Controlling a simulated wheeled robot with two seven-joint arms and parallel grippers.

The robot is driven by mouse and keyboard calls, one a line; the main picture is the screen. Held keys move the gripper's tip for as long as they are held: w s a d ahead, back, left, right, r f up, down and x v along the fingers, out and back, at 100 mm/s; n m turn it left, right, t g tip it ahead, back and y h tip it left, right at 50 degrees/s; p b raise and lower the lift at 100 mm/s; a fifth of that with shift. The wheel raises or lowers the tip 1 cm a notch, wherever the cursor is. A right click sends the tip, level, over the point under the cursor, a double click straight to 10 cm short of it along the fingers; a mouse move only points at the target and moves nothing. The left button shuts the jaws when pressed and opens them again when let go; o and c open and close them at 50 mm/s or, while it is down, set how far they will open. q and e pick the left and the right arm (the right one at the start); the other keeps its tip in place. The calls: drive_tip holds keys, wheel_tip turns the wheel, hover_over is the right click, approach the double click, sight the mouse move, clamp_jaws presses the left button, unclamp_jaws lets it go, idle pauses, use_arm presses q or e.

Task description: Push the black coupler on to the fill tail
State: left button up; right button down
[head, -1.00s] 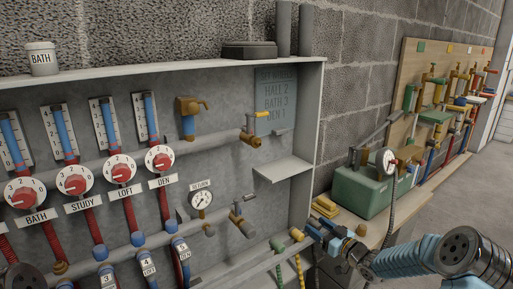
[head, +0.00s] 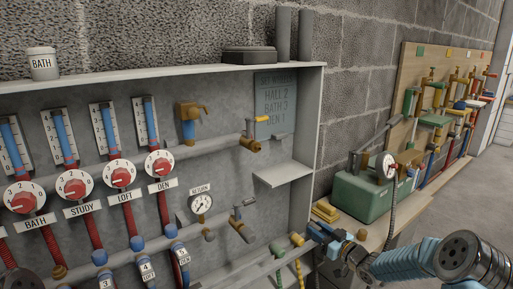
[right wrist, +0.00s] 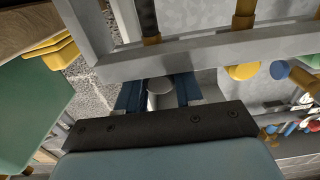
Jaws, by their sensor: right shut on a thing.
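My right gripper (head: 318,233) is at the lower right corner of the cabinet, beside its front edge. In the right wrist view its two blue fingers (right wrist: 160,95) are shut on a grey round-ended piece (right wrist: 160,86); I cannot tell whether this is the black coupler. The fingers hide most of the piece. I cannot tell which part is the fill tail. My left gripper is not in view.
The grey cabinet wall (head: 308,130) and small shelf (head: 283,174) are close above the gripper. A green pump box (head: 362,198) and yellow blocks (head: 325,212) sit on a bench to the right.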

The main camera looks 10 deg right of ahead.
drive_tip(key=shift+r+p, duration=1.35)
drive_tip(key=shift+r, duration=1.25)
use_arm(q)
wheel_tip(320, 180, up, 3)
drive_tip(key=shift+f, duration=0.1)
